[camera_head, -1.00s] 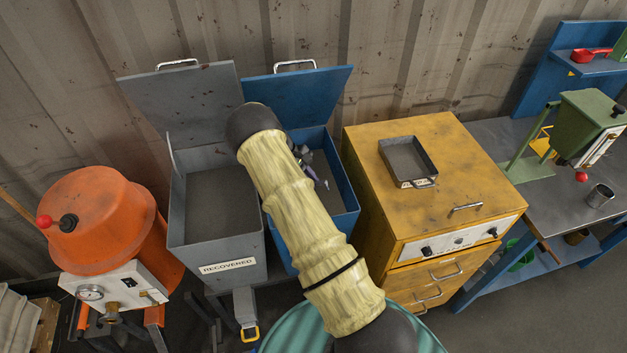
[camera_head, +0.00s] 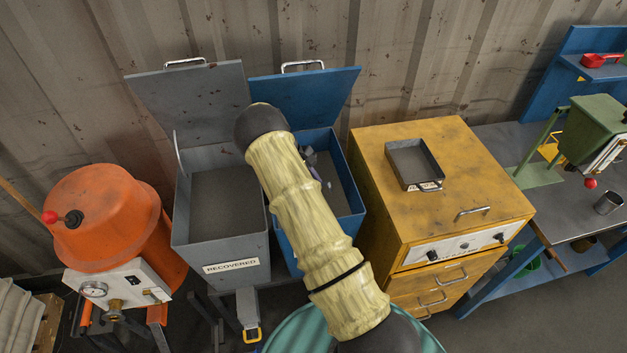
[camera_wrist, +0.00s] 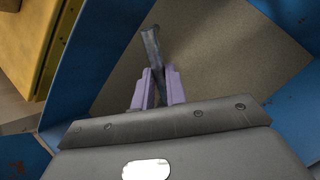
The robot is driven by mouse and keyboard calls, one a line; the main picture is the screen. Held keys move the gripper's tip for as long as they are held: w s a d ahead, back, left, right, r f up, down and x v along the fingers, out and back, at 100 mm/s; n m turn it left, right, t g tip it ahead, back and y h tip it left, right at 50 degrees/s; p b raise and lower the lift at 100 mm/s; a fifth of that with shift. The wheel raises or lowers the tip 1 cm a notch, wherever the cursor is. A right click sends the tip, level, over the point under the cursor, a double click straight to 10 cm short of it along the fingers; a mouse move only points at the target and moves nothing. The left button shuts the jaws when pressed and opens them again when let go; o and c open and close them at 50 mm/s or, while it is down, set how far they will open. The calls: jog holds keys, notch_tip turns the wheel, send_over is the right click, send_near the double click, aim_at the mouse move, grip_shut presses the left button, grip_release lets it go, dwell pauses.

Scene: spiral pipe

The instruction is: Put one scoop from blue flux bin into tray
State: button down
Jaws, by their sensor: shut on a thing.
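The blue flux bin (camera_head: 352,172) stands open beside the grey bin, with grey-brown flux (camera_head: 339,188) inside. My gripper (camera_head: 314,168) is down inside the blue bin, mostly hidden behind my arm in the head view. In the wrist view, the purple fingers of my gripper (camera_wrist: 159,88) are shut on a narrow grey metal piece (camera_wrist: 151,42), which looks like the scoop's handle. It stands out over the flux (camera_wrist: 225,55); its far end and any load cannot be made out. The dark shallow tray (camera_head: 412,160) sits on the yellow cabinet to the right and looks empty.
The grey RECOVERED bin (camera_head: 224,245) stands left of the blue bin, lid up. The raised blue lid (camera_head: 318,95) is behind. The yellow cabinet (camera_head: 470,165) has free top around the tray. An orange pot (camera_head: 105,220) is far left, a workbench (camera_head: 575,220) far right.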

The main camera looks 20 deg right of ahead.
jog(key=shift+r, duration=0.15)
dwell(0.4)
jog(key=shift+s+d+r+t+p, duration=0.1)
jog(key=shift+s+r+t+p, duration=0.1)
jog(key=shift+r+p, duration=0.35)
jog(key=shift+s+d+r+t+p, duration=0.1)
jog(key=shift+s+r+t+p, duration=0.1)
jog(key=shift+r+p, duration=0.3)
jog(key=shift+w+r, duration=0.1)
jog(key=shift+r, duration=0.05)
jog(key=shift+r, duration=0.25)
jog(key=s+d+r+p, duration=0.1)
jog(key=s+r+p, duration=0.1)
jog(key=r+p, duration=0.2)
jog(key=s+d+r+p, duration=0.2)
jog(key=r+p, duration=0.2)
jog(key=r, duration=0.4)
jog(key=shift+s+r+p, duration=0.35)
jog(key=shift+s, duration=0.05)
